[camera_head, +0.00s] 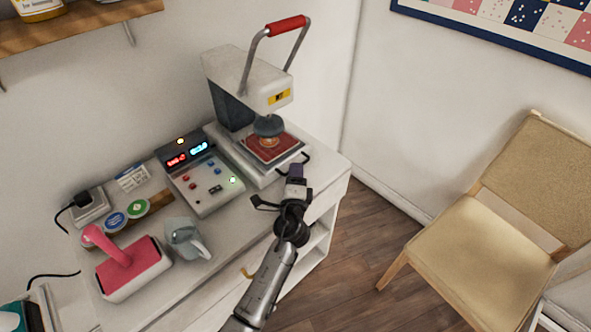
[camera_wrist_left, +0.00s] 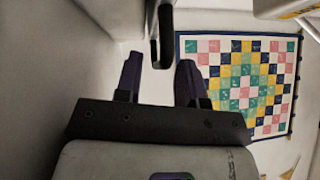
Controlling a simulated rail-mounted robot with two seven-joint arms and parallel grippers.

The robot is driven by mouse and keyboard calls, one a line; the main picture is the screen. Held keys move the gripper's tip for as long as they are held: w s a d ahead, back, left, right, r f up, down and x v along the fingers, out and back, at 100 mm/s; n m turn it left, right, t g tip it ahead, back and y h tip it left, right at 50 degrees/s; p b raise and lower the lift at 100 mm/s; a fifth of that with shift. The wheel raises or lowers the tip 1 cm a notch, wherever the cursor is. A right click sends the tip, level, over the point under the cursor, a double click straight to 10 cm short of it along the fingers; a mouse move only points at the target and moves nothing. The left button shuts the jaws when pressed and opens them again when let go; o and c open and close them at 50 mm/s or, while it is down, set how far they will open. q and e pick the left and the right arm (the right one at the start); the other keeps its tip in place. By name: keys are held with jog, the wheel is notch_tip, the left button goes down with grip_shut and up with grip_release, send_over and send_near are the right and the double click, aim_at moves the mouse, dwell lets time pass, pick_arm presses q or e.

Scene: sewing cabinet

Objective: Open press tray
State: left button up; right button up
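The heat press (camera_head: 238,85) stands on the white cabinet top, its red-gripped lever (camera_head: 287,25) raised. Its press tray (camera_head: 262,176) sits under the press head with a dark red patterned piece (camera_head: 272,148) on it. A black tray handle (camera_head: 296,164) sticks out at the front. My left gripper (camera_head: 297,170) is right at this handle. In the left wrist view my left gripper (camera_wrist_left: 160,78) has its two purple-dark fingers apart, and the black handle (camera_wrist_left: 161,45) hangs between or just beyond them; I cannot tell whether they touch. My right gripper is not in view.
A control box (camera_head: 200,180) with lit displays stands left of the press. A grey jug (camera_head: 185,240) and a pink-handled iron-like tool (camera_head: 130,265) are further left. A chair (camera_head: 485,220) stands at the right. The floor (camera_head: 365,230) before the cabinet is clear.

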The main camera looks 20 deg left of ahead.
pick_arm(q)
jog(key=shift+x, duration=1.05)
jog(key=shift+c, duration=0.5)
grip_shut()
